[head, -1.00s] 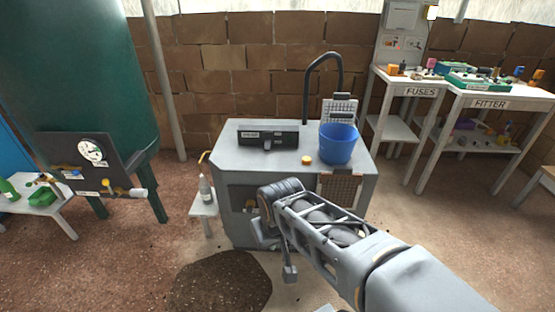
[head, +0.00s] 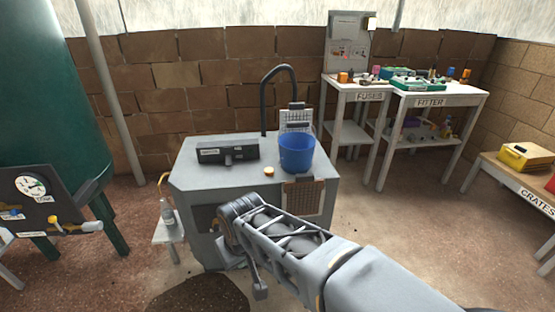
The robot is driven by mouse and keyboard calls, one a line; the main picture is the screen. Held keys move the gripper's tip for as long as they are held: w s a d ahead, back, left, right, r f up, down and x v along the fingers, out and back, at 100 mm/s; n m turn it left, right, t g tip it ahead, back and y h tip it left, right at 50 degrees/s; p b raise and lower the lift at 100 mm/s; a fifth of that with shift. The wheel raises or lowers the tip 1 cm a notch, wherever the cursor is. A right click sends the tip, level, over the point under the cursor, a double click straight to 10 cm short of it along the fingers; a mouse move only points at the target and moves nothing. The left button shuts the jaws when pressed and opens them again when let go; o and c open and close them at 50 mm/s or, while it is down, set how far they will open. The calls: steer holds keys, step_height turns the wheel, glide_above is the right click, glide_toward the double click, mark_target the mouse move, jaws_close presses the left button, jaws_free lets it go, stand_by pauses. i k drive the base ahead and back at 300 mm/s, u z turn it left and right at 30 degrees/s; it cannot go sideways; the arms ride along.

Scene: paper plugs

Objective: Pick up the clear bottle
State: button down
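The clear bottle (head: 168,214) stands upright on a small white stand (head: 170,235) at the left side of the grey cabinet, in the head view. It looks pale grey with a narrow neck. My arm reaches in from the lower right. My gripper (head: 258,290) hangs below the end of the arm, in front of the cabinet and to the right of the bottle, apart from it. Its fingers are too small and turned away to show whether they are open or shut.
A dark panel with a gauge (head: 31,185) stands left. White tables marked FUSES (head: 369,97) and FITTER (head: 430,102) stand back right.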

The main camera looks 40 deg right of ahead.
mark_target(165, 210)
steer(key=u, duration=0.2)
steer(key=k, duration=0.45)
steer(key=u, duration=1.3)
steer(key=i, duration=1.2)
steer(key=z, duration=0.55)
steer(key=i, duration=1)
steer(key=z, duration=1.05)
steer(key=i, duration=0.25)
